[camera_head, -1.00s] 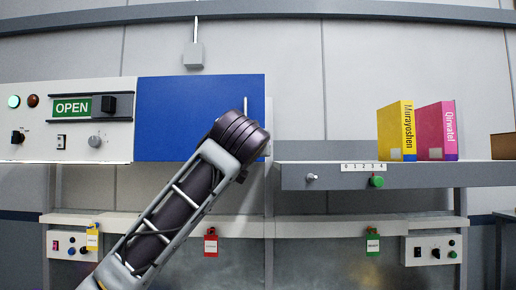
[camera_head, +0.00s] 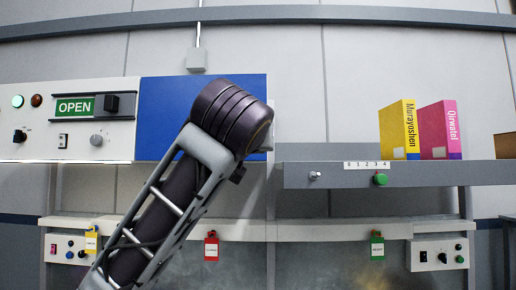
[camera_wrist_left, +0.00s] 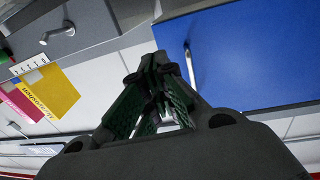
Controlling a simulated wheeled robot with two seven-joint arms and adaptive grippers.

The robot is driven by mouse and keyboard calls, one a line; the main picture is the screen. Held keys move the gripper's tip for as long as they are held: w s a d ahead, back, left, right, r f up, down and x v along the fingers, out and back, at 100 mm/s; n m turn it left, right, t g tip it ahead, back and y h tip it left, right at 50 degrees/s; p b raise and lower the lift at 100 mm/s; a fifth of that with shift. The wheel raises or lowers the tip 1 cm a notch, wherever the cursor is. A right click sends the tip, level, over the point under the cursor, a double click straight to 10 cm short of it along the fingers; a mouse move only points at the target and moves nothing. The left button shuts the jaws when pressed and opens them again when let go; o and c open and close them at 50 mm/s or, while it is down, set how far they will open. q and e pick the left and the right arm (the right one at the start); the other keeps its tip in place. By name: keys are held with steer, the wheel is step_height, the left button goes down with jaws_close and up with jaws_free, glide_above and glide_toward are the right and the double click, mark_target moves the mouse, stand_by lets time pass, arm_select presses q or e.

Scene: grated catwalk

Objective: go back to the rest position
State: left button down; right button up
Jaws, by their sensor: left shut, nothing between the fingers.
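My left arm (camera_head: 165,205) rises from the lower left in the head view and covers part of the blue panel (camera_head: 165,115). Its gripper is hidden behind the arm there. In the left wrist view my left gripper (camera_wrist_left: 165,70) is shut and empty, its green-padded fingers close together. The blue panel also shows in that view (camera_wrist_left: 250,60), with its metal handle just beyond the fingertips. I cannot tell the exact gap. My right gripper is in neither view.
A grey shelf (camera_head: 310,178) at the right holds a yellow box (camera_head: 392,130) and a pink box (camera_head: 434,125). A control panel (camera_head: 60,150) with an OPEN sign is at the left. Red (camera_head: 211,250) and green (camera_head: 377,250) tags hang lower down. Open space lies in front of the shelf.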

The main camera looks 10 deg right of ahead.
arm_select(q)
steer(key=shift+s+a, duration=0.1)
steer(key=shift+s, duration=0.2)
stand_by(0.4)
